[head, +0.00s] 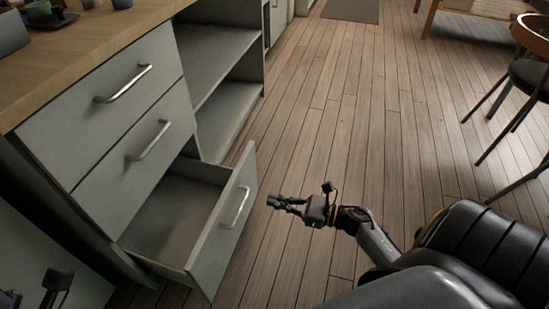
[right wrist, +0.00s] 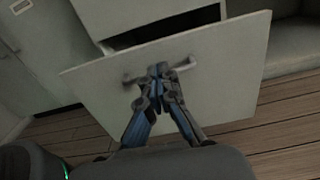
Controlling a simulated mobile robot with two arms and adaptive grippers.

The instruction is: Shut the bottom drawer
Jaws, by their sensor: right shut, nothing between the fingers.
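The bottom drawer (head: 222,226) of the grey-green cabinet stands pulled out, and its empty inside shows in the head view. Its front panel carries a metal bar handle (head: 236,208). My right gripper (head: 270,201) is in front of the drawer front, a little to the right of the handle, with its fingers pointing at it. In the right wrist view the shut fingertips (right wrist: 158,70) overlap the handle (right wrist: 185,66) on the drawer front (right wrist: 225,75); whether they touch is unclear. Part of my left gripper (head: 55,285) shows at the lower left, its fingers unclear.
Two closed drawers with handles, the upper (head: 125,84) and the middle (head: 150,140), sit above. Open shelves (head: 215,60) stand beside them under a wooden countertop (head: 90,40). A chair (head: 530,75) stands at the right. The wooden floor (head: 350,120) between is clear.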

